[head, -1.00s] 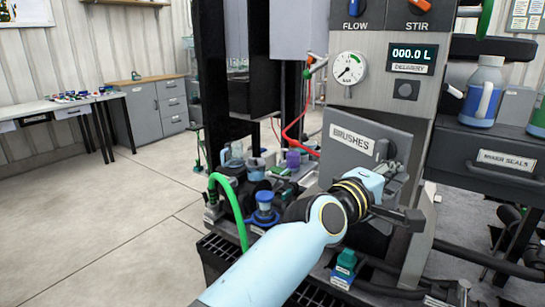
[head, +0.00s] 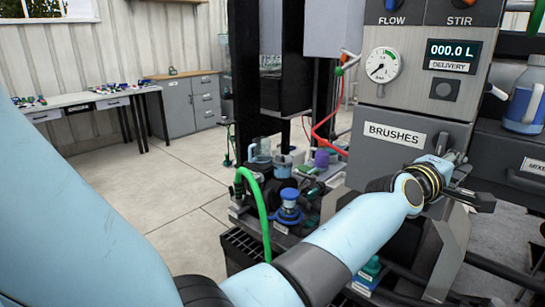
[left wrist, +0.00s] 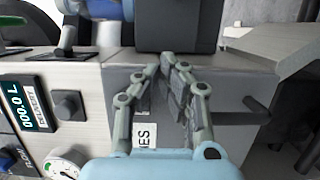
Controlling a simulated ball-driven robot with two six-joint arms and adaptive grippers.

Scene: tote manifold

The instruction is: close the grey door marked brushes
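The grey door (head: 366,160) carries a white BRUSHES label and sits low on the front of the machine, below the gauge. Its face looks close to level with the panel, but I cannot tell whether it is fully shut. My left gripper (head: 470,188) is in front of the door's right part and hides some of it. In the left wrist view, the fingers of my left gripper (left wrist: 160,66) nearly meet, with nothing seen between them, over the door (left wrist: 232,88). A dark handle (left wrist: 243,116) sticks out beside the fingers. Contact with the door is unclear. My right gripper is not in view.
A drawer (head: 515,160) and a blue jug (head: 524,105) are at the right. Open floor (head: 170,210) lies to the left.

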